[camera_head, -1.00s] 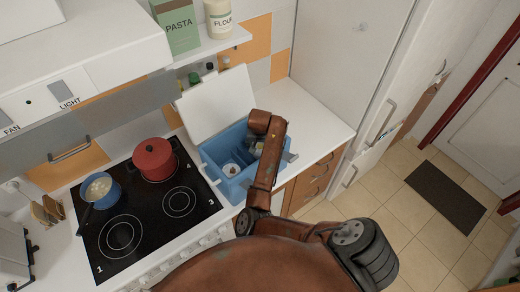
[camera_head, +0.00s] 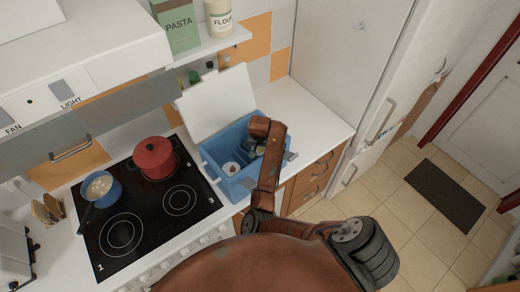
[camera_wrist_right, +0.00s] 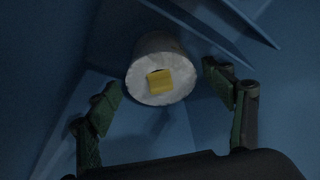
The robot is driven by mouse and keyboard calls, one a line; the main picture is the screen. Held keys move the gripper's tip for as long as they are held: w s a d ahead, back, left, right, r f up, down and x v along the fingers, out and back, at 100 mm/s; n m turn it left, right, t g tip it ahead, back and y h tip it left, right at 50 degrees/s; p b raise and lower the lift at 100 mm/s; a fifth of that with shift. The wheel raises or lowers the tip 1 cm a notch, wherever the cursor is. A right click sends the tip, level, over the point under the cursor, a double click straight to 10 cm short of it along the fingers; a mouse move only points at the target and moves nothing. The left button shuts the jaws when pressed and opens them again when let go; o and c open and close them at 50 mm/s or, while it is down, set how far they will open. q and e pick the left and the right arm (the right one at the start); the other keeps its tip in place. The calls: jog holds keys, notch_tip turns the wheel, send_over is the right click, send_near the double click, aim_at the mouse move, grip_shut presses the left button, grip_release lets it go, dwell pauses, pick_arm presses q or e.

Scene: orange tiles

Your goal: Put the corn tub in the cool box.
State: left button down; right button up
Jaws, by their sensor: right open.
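The blue cool box (camera_head: 243,188) stands on the counter with its white lid (camera_head: 215,104) open. My right arm reaches over it from the right. My right gripper (camera_head: 254,150) is down inside the box, partly hidden by the arm. In the right wrist view, a white round tub with a yellow square on its end, seemingly the corn tub (camera_wrist_right: 158,73), is inside the blue walls. My open fingers (camera_wrist_right: 162,82) are on either side of it, with gaps visible. A white round thing (camera_head: 231,168) sits in the left part of the box; I cannot tell whether it is the same tub. My left gripper is out of view.
The black hob (camera_head: 150,215) left of the box carries a red lidded pot (camera_head: 155,159) and a blue pan (camera_head: 101,188). A shelf above holds a pasta box (camera_head: 176,24) and a flour jar (camera_head: 218,19). The counter (camera_head: 315,125) right of the box is clear.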

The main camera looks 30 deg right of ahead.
jog(key=shift+r, duration=0.5)
jog(key=b+v, duration=0.2)
jog(key=v, duration=0.9)
jog(key=shift+r+b, duration=0.2)
jog(key=shift+b, duration=0.15)
jog(key=shift+s, duration=0.1)
jog(key=shift+c, duration=0.3)
